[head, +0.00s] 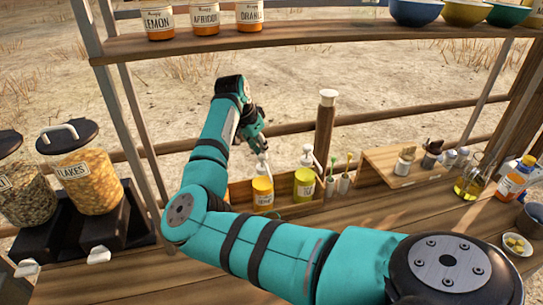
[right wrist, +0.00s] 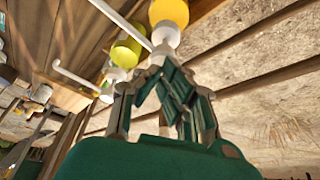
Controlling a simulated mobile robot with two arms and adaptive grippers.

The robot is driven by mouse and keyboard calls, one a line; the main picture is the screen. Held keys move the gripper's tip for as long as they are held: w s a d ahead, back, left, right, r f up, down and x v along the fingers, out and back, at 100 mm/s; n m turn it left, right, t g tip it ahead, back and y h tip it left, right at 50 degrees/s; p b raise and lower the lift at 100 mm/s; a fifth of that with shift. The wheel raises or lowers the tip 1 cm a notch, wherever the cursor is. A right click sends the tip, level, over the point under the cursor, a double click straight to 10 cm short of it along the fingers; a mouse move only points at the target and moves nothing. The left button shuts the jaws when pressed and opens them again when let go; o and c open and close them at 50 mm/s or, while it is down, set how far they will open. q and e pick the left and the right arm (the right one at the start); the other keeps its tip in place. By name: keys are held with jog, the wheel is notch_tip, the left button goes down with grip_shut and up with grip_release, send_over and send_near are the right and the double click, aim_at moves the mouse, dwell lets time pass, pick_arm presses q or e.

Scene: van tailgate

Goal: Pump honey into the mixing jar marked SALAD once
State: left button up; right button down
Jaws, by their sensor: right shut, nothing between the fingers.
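An orange pump bottle (head: 262,192) with a white pump head stands in a wooden rack behind the counter; its label is too small to read surely. It also shows in the right wrist view (right wrist: 168,12). A yellow-green pump bottle (head: 304,188) stands to its right. My right gripper (head: 262,146) is shut and empty, just above the orange bottle's pump head. In the right wrist view its fingertips (right wrist: 172,72) point at that white pump head (right wrist: 165,38); contact cannot be told. No jar marked SALAD is visible; my right arm hides part of the counter. My left gripper is out of view.
Flakes dispensers (head: 92,180) stand at the left. A shelf (head: 300,38) with jars and bowls crosses above. Spoons in small cups (head: 338,184), a wooden board (head: 402,176) with small jars, and an oil flask (head: 470,186) stand to the right.

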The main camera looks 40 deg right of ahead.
jog(key=shift+a+f, duration=0.1)
jog(key=shift+f, duration=1.05)
jog(key=shift+s+r, duration=0.1)
jog(key=shift+r+p, duration=1.55)
jog(key=shift+p, duration=0.2)
notch_tip(320, 180, up, 6)
jog(key=p, duration=0.6)
